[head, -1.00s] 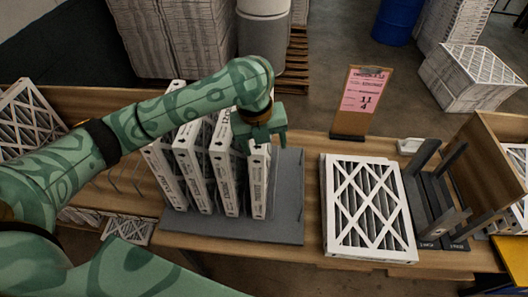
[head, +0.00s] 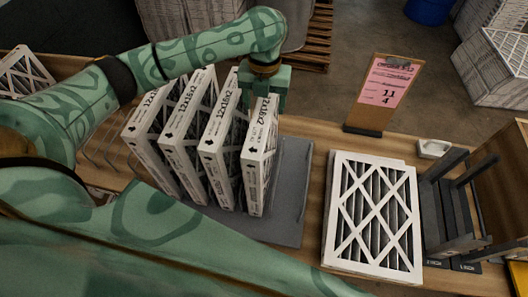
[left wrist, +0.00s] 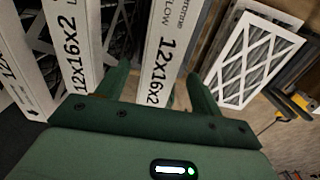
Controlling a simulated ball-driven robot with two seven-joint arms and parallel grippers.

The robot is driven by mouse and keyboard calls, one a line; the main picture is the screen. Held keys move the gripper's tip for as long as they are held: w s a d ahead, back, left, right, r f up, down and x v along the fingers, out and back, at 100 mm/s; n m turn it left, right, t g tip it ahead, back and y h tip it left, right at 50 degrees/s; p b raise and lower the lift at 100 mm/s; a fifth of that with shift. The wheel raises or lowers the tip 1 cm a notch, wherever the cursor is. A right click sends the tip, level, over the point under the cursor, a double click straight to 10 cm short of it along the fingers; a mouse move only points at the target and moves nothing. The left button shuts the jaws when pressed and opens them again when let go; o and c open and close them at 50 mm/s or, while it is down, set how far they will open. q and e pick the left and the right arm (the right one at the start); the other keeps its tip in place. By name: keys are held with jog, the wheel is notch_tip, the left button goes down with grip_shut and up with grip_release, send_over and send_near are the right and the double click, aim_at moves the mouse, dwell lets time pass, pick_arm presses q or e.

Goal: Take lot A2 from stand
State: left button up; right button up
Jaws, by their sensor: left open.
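Several white-framed pleated filters marked 12x16x2 stand upright in a row on a grey stand (head: 290,185). I cannot read a lot A2 label on any of them. My left gripper (head: 265,98) is open at the top of the rightmost filter (head: 256,165) in the row. In the left wrist view, the open left gripper (left wrist: 160,90) has one finger on each side of that filter's printed edge (left wrist: 166,50). I cannot tell whether the fingers touch it. The filter beside it (left wrist: 75,45) stands just left of the fingers. My right gripper is out of view.
A stack of flat filters (head: 372,215) lies on the wooden table right of the stand. A pink sheet on a clipboard (head: 385,85) stands behind.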

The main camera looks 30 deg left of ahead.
pick_arm(q)
jog(key=shift+f, duration=0.75)
jog(key=shift+w+f, duration=0.1)
jog(key=shift+f, duration=0.1)
jog(key=f, duration=0.2)
jog(key=s+f+b, duration=0.1)
jog(key=f, duration=0.1)
jog(key=shift+f, duration=0.35)
jog(key=shift+w+f, duration=0.15)
jog(key=shift+f, duration=0.1)
jog(key=shift+r, duration=0.15)
grip_shut()
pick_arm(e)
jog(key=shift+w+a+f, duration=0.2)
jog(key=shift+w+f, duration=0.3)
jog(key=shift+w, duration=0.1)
